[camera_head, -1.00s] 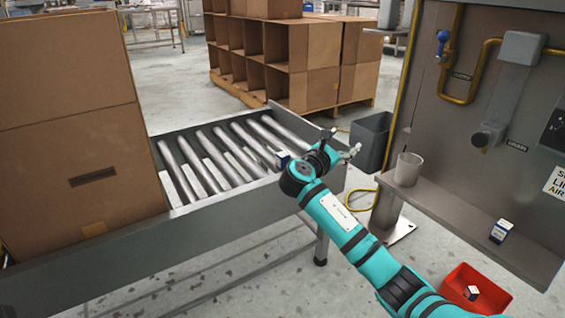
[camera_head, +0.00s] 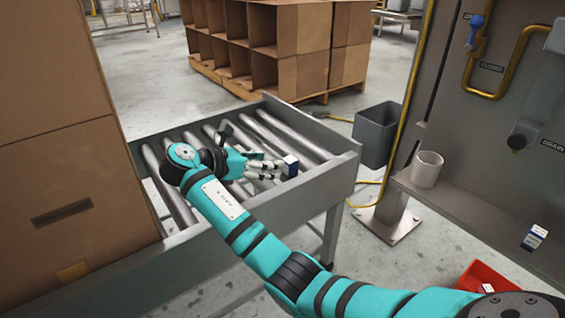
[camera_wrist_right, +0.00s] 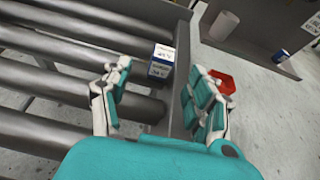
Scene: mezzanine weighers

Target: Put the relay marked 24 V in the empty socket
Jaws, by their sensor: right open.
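A small blue-and-white relay (camera_head: 290,166) is at the near right end of the roller conveyor, by its side rail. In the right wrist view the relay (camera_wrist_right: 161,62) is just ahead of my fingertips, between their lines; its lettering is too small to read surely. My right gripper (camera_head: 268,168) is open and empty over the rollers, also seen in the wrist view (camera_wrist_right: 160,82). A second relay (camera_head: 534,237) stands on the grey ledge at right. I see no socket. My left gripper is out of view.
The conveyor's side rail (camera_head: 300,205) runs close beside the gripper. A red bin (camera_head: 487,277) is low at right, partly hidden by my arm. A whitish cup (camera_head: 427,169) stands on the ledge (camera_head: 470,222). A grey bin (camera_head: 376,135) and cardboard boxes (camera_head: 55,130) stand around.

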